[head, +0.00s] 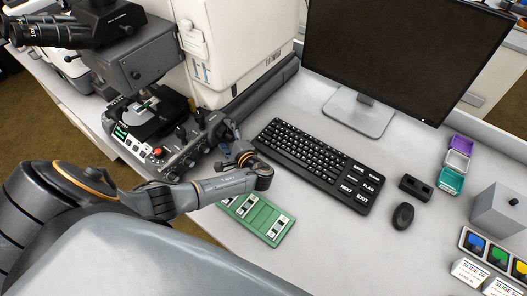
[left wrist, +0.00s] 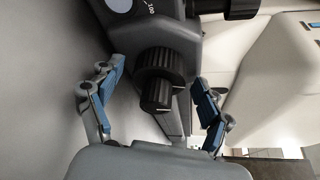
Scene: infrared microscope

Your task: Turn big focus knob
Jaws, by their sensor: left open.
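The grey infrared microscope (head: 135,62) stands at the upper left in the head view. My left gripper (head: 232,140) is at the right end of its base, and the focus knob is hard to make out there. In the left wrist view, the black ribbed big focus knob (left wrist: 162,64) sticks out from the dark microscope body, with a narrower ribbed knob (left wrist: 157,97) in front of it. The left gripper (left wrist: 157,74) is open, one blue-padded finger on each side of the knobs, with visible gaps. My right gripper is not in view.
A green slide holder (head: 268,222) lies below the left forearm. A black keyboard (head: 300,148) is close to the right of the gripper. A monitor (head: 375,50), mouse (head: 403,216) and coloured trays (head: 456,160) stand farther right. The table between holder and mouse is clear.

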